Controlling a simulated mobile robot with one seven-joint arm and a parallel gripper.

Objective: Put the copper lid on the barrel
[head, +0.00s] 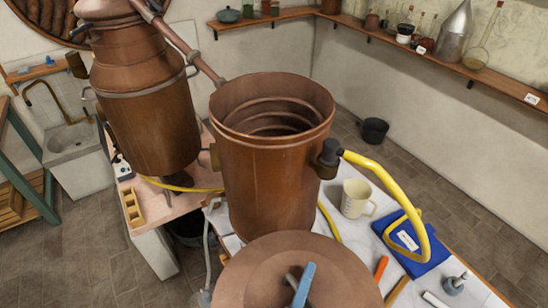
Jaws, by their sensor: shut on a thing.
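The copper barrel (268,180) stands upright on the table in the middle of the head view. Its top is open and shows ring-like copper turns inside. The round copper lid (250,275) is at the bottom of the view, on the near side of the barrel and apart from its open rim. The lid overlaps the barrel's lower part in the picture. My gripper (301,287) shows only partly, as a blue finger at the dark handle near the lid's middle. It is shut on the lid; the rest is cut off by the frame's lower edge.
A large copper still (145,100) stands left of the barrel, its pipe (180,42) reaching toward the barrel's rim. A yellow hose (395,188) leaves the barrel's right side.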

